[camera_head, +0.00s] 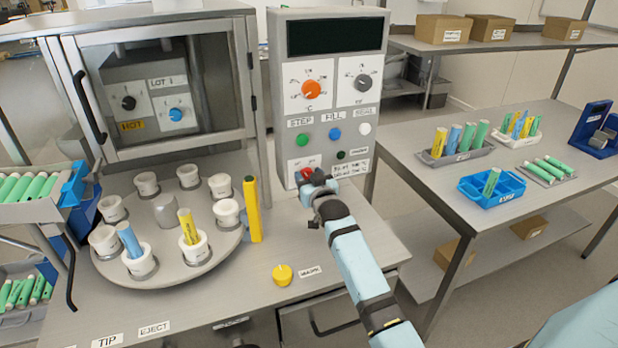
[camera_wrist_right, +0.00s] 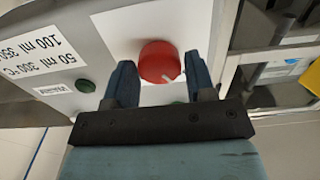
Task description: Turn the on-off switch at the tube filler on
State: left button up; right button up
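The tube filler's control panel (camera_head: 333,85) stands upright at the back of the bench. A red knob (camera_head: 306,173) sits low on its left side, on a white plate. My right gripper (camera_head: 318,184) is at the knob and partly covers it in the head view. In the right wrist view, the red knob (camera_wrist_right: 159,62) with a pale pointer mark lies between the two blue fingers of the right gripper (camera_wrist_right: 160,82). Gaps show between the fingers and the knob, so the gripper is open around it. The left gripper is not in view.
A round turntable (camera_head: 170,242) with white cups and a few tubes stands left of the panel. A yellow post (camera_head: 252,210) is close to the right arm. A yellow knob (camera_head: 282,274) is at the bench front. A second table (camera_head: 560,125) on the right holds tube racks.

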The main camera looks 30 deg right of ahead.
jog(key=c, duration=0.5)
jog(key=shift+m, duration=0.3)
jog(key=shift+r+m+p, duration=0.1)
jog(key=shift+m+p, duration=0.4)
jog(key=shift+p, duration=0.05)
jog(key=m+p, duration=0.1)
jog(key=m, duration=0.2)
jog(key=shift+p, duration=0.35)
jog(key=shift+d+f+m+p, duration=0.1)
jog(key=shift+m+p, duration=0.4)
jog(key=shift+m, duration=1.3)
jog(key=shift+d+f+m+p, duration=0.1)
jog(key=shift+m+p, duration=0.35)
jog(key=shift+m, duration=1.35)
